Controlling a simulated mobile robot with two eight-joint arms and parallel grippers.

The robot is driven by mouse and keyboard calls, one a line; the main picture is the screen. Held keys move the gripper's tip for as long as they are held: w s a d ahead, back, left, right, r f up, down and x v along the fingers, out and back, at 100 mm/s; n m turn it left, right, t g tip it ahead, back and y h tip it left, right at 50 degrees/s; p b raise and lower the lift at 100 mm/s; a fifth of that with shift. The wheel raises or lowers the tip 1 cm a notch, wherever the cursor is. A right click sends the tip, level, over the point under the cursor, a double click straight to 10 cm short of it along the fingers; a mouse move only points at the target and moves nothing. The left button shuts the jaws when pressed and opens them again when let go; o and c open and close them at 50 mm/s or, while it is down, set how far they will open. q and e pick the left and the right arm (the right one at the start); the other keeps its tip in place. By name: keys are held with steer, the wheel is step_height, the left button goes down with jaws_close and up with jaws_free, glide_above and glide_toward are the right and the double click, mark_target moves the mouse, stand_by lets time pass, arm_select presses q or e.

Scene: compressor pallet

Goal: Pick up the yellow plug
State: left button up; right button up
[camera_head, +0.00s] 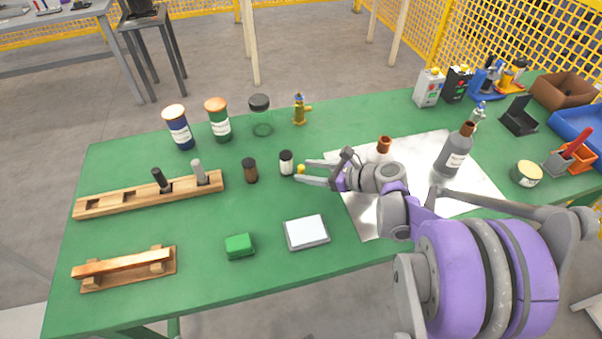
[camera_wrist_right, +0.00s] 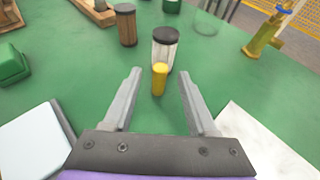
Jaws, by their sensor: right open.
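The yellow plug (camera_head: 301,169) stands on the green table just in front of a small white jar with a black lid (camera_head: 286,162). In the right wrist view the yellow plug (camera_wrist_right: 159,79) is upright, between and slightly beyond the fingertips. My right gripper (camera_head: 306,172) is open around the near side of the plug, with nothing held. In the right wrist view its two fingers (camera_wrist_right: 158,82) are spread wide, with a gap on each side of the plug. My left gripper is not in view.
The black-lidded jar (camera_wrist_right: 164,48) stands right behind the plug. A brown jar (camera_head: 250,170), a green block (camera_head: 239,246) and a white-topped pad (camera_head: 306,232) are nearby. A clear glass jar (camera_head: 262,129) and a brass valve (camera_head: 299,110) stand farther back. Bare green table lies between them.

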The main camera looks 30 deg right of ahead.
steer(key=shift+w+a+f, duration=0.1)
steer(key=shift+w+a, duration=0.05)
jaws_close()
stand_by(0.4)
step_height(320, 180, up, 10)
steer(key=p, duration=0.2)
stand_by(0.4)
